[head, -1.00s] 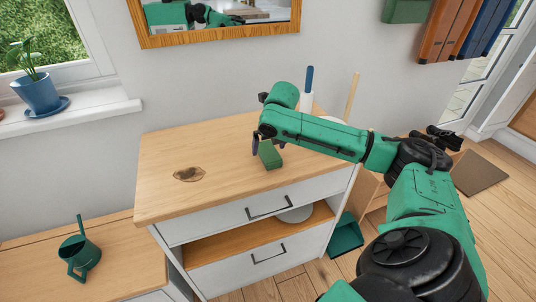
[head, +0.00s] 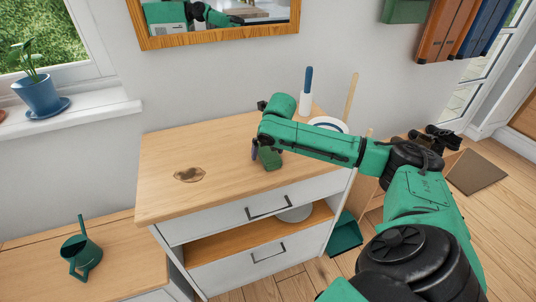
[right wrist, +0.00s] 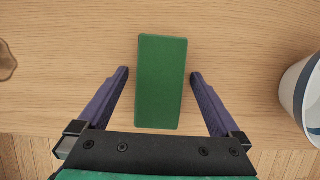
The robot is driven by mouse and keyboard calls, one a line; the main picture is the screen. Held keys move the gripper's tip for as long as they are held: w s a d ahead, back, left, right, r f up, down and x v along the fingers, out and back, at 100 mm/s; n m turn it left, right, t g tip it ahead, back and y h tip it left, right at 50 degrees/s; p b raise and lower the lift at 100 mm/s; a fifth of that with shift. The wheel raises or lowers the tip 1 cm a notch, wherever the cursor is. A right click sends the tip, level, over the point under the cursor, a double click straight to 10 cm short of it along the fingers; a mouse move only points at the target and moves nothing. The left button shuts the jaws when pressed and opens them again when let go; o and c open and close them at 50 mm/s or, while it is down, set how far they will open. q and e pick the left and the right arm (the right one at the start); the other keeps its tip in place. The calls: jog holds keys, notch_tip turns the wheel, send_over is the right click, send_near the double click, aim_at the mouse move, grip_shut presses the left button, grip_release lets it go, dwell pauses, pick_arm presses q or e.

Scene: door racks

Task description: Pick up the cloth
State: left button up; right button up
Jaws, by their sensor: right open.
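The cloth (right wrist: 162,82) is a flat green rectangle lying on the wooden top of the dresser. In the head view the cloth (head: 270,160) is partly hidden by my right arm. My right gripper (right wrist: 160,73) is open above it, with one purple finger on each side of the cloth and a gap on both sides. In the head view my right gripper (head: 257,152) points down at the dresser top, mostly hidden by its arm. My left gripper is not in view.
A white, blue-rimmed container (right wrist: 308,95) stands right of the gripper. A blue-and-white bottle-like object (head: 306,92) stands behind my arm. A green watering can (head: 80,250) stands on the lower cabinet.

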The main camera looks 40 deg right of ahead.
dwell(0.4)
jog(key=c, duration=1.4)
jog(key=shift+o, duration=0.2)
jog(key=shift+f, duration=0.1)
